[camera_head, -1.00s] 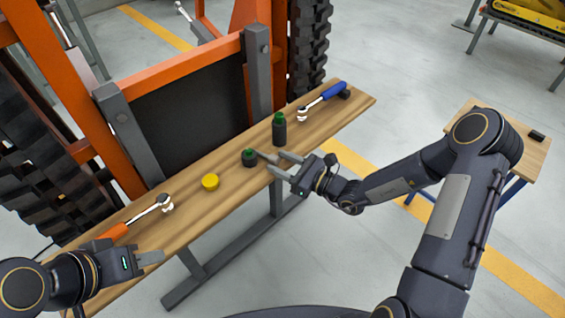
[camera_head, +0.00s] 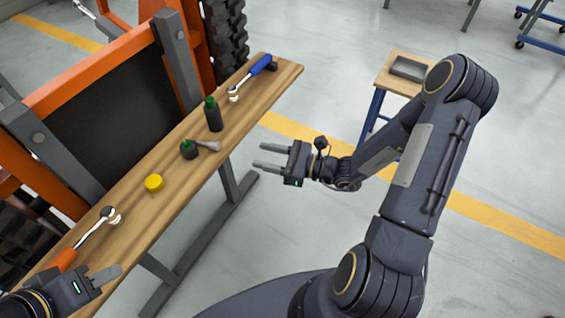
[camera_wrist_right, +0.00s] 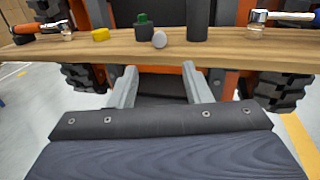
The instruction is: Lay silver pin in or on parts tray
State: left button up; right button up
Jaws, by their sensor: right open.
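The silver pin (camera_head: 208,145) lies on the wooden bench, its thicker end to the right, beside a short dark piece with a green top (camera_head: 188,149). In the right wrist view the pin (camera_wrist_right: 159,39) shows end-on, beyond the fingertips. My right gripper (camera_head: 258,155) is open and empty, off the bench's front edge and apart from the pin. The grey parts tray (camera_head: 408,68) is on a small wooden table at the upper right, partly behind my right arm. My left gripper (camera_head: 112,277) is at the lower left near the bench; its opening cannot be made out.
The bench (camera_head: 135,215) also holds a taller dark green-topped bottle (camera_head: 213,116), a yellow round piece (camera_head: 154,183), a blue-handled tool (camera_head: 258,68) and an orange-handled tool (camera_head: 90,234). An orange machine frame (camera_head: 85,66) stands behind.

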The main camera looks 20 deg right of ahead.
jog(key=s+a+r+n+g+h, duration=0.1)
jog(key=s+r+n+g, duration=0.3)
jog(key=s+n, duration=0.4)
jog(key=s+a+r+n+g+h, duration=0.1)
jog(key=s+r+n+g+h, duration=0.3)
jog(key=s+n, duration=0.5)
notch_tip(320, 180, up, 2)
jog(key=n+g, duration=0.1)
jog(key=n, duration=0.2)
jog(key=shift+s+r, duration=0.15)
jog(key=shift+s, duration=0.05)
jog(key=s+d+n+t+h, duration=0.1)
jog(key=s+d+r+n+t+h, duration=0.1)
jog(key=d+h, duration=0.1)
jog(key=s+d+n+t+h, duration=0.1)
jog(key=d+h, duration=0.1)
jog(key=shift+d+r+n, duration=0.2)
jog(key=shift+d+n, duration=0.05)
jog(key=shift+n, duration=0.15)
jog(key=shift+c, duration=0.2)
jog(key=shift+s+d, duration=0.1)
jog(key=shift+d, duration=0.15)
jog(key=shift+c, duration=1.4)
